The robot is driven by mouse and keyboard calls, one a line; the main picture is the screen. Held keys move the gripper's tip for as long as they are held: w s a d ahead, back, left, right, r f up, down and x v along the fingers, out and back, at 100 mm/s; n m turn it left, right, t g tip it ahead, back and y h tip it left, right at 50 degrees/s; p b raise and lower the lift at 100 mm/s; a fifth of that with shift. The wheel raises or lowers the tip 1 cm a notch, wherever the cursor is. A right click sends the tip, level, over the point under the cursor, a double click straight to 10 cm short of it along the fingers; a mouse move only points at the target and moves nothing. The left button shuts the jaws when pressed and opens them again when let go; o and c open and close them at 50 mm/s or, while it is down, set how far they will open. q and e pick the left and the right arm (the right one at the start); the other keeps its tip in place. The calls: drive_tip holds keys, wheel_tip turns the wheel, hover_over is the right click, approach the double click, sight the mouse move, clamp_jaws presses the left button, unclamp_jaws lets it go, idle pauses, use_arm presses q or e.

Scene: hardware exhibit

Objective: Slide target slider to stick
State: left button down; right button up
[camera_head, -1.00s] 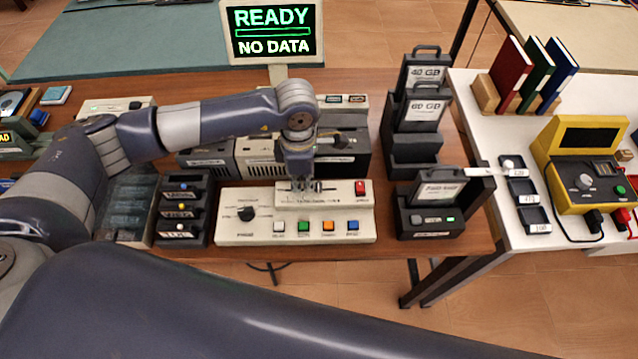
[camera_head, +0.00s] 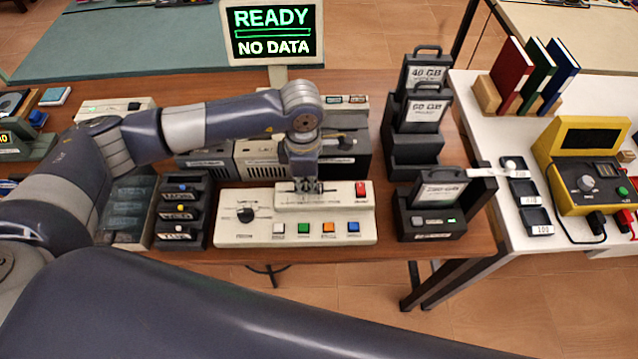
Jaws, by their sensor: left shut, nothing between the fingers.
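A cream control panel (camera_head: 262,232) lies on the wooden table, with a dark knob, a row of white, green, orange and blue buttons and a red switch (camera_head: 361,190). A raised strip (camera_head: 345,197) runs along its upper right part; the slider and its marks there are too small to read and partly hidden by my gripper. My left gripper (camera_head: 306,189) points down over this strip, shut and empty, with its tips at or just above it. Whether it touches the slider I cannot tell. My right gripper is out of view.
A screen (camera_head: 270,33) reading READY NO DATA stands behind. Small black bins (camera_head: 181,211) stand left of the panel. A black dock (camera_head: 432,220) with a cartridge stands right of it, and a cartridge rack (camera_head: 414,150) behind. A yellow meter (camera_head: 585,165) sits on the white table.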

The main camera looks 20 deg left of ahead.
use_arm(q)
drive_tip(key=shift+w+d+b, duration=0.2)
drive_tip(key=shift+d+b, duration=0.05)
drive_tip(key=shift+d, duration=0.4)
drive_tip(key=shift+w+d+b, duration=0.2)
drive_tip(key=shift+d+b, duration=0.05)
drive_tip(key=shift+d, duration=0.35)
drive_tip(key=shift+a+b, duration=0.25)
drive_tip(key=shift+b, duration=0.05)
idle(0.4)
drive_tip(key=shift+r, duration=0.15)
wheel_tip(320, 180, up, 7)
drive_tip(key=p, duration=0.3)
drive_tip(key=shift+s, duration=0.1)
idle(0.5)
